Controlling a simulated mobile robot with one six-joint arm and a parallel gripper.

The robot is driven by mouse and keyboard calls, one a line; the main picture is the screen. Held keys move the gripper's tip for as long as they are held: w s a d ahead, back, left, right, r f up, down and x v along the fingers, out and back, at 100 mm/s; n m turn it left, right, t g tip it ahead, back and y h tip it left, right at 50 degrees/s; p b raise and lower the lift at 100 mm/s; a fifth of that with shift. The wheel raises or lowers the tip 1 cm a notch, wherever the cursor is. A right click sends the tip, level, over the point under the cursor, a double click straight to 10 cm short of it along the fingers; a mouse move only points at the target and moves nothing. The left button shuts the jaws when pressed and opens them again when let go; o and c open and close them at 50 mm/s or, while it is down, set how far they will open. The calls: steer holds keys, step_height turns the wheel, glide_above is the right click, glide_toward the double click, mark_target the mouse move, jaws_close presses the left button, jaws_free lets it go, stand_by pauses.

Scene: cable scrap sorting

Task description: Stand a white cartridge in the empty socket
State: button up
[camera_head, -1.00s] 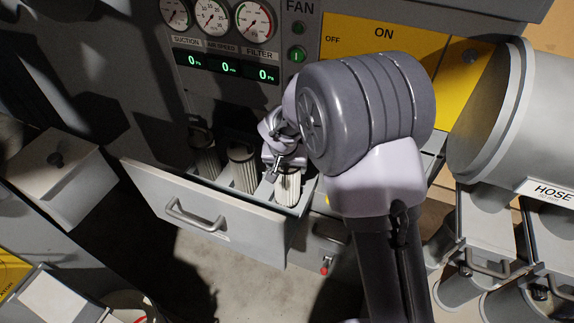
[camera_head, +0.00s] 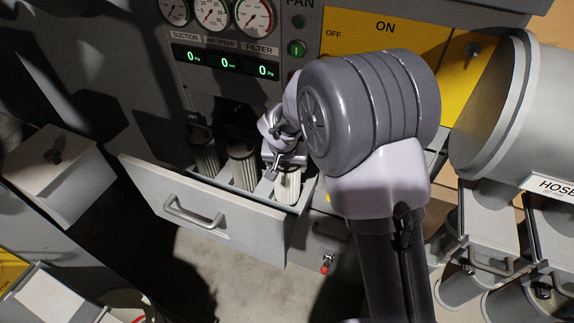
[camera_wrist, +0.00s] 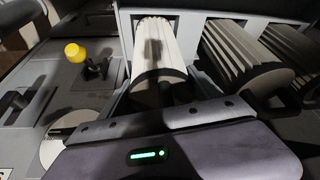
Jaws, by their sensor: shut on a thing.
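A white pleated cartridge (camera_head: 288,184) stands in the right-hand compartment of the open grey drawer (camera_head: 200,213). My gripper (camera_head: 281,163) is at its top end and shut on it. In the wrist view the white cartridge (camera_wrist: 164,45) reaches away from my gripper between pale dividers, with a shadow across it. The gripper hides its near end, so I cannot see how deep it sits or whether it touches the bottom. Two darker, greyish-brown cartridges, a middle one (camera_head: 242,163) and a left one (camera_head: 204,152), stand in the other compartments.
The gauge panel (camera_head: 222,62) rises behind the drawer. A large grey hose drum (camera_head: 490,110) and canisters (camera_head: 480,240) stand at the right. A grey box (camera_head: 55,165) is at the left. A yellow knob (camera_wrist: 75,53) shows beside the drawer in the wrist view.

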steer(key=o, duration=2.2)
steer(key=shift+c, duration=0.2)
steer(key=shift+r, duration=0.1)
steer(key=d+p+v, duration=0.1)
steer(key=p+v, duration=0.3)
steer(key=v, duration=1.3)
steer(key=s+d+r+m+y+b, duration=0.15)
steer(key=s+d+r+b, duration=0.3)
steer(key=s+d, duration=0.65)
steer(key=s+d+f+m+t+b, duration=0.1)
steer(key=s+m, duration=0.1)
steer(key=s, duration=1.1)
steer(key=shift+f+y+b, duration=0.15)
steer(key=shift+y+b, duration=0.25)
steer(key=shift+y, duration=0.05)
steer(key=shift+s, duration=0.1)
